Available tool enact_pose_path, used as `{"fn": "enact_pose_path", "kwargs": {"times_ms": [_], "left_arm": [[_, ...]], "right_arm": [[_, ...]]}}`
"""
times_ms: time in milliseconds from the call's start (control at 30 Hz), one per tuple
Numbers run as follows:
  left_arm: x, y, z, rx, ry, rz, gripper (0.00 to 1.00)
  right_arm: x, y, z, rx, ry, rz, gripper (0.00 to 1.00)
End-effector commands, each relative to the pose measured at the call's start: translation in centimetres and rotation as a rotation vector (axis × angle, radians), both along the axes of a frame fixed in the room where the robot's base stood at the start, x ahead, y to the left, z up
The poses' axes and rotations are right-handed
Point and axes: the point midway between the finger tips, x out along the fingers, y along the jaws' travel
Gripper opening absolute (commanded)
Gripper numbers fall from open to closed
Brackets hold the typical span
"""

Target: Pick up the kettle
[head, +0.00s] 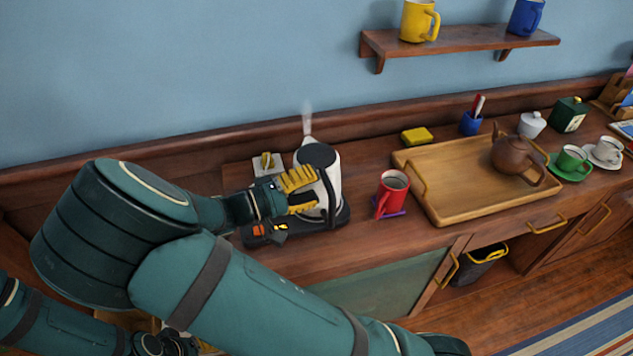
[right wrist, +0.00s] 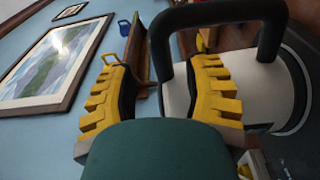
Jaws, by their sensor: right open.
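The white kettle (head: 333,178) with a black handle and black lid stands upright on a dark base (head: 342,216) on the wooden counter, and steam rises at its spout. My right gripper (head: 310,191) has its yellow fingers open at the kettle's handle side. In the right wrist view the black handle (right wrist: 217,14) arches over the right finger, and one leg of it shows between the open fingers (right wrist: 157,66). I cannot tell whether the fingers touch it. What may be my left gripper (head: 165,344) shows partly at the bottom left, its jaws unclear.
A red mug (head: 392,193) stands just right of the kettle. A wooden tray (head: 445,203) with a brown teapot (head: 512,153) lies farther right. A yellow sponge (head: 416,135) is at the back. A shelf (head: 465,41) with mugs hangs above.

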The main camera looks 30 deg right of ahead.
Motion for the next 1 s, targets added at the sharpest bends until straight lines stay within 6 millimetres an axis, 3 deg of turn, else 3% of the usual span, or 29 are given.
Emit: {"fn": "enact_pose_path", "kwargs": {"times_ms": [200,467,567,600,633,1000], "left_arm": [[0.1,0.0,-0.7,0.0,-0.003,0.0,0.48],[0.2,0.0,-0.7,0.001,-0.004,0.0,0.48],[0.2,0.0,-0.7,0.001,-0.004,0.0,0.48],[0.2,0.0,-0.7,0.0,-0.004,0.001,0.48],[0.2,0.0,-0.7,0.0,-0.004,0.001,0.48],[0.1,0.0,-0.7,0.0,-0.004,0.001,0.48]], "right_arm": [[-0.3,-3.1,-0.3,0.0,0.001,-0.002,0.49],[-0.3,-3.5,-0.2,0.0,0.001,0.0,0.49],[-0.3,-3.5,-0.2,0.0,0.001,0.0,0.2],[-0.3,-3.5,-0.2,0.0,0.001,0.0,0.06],[-0.3,-3.5,-0.2,0.0,0.001,0.0,0.0],[-0.3,-3.5,-0.1,-0.003,-0.002,-0.001,0.0]]}}
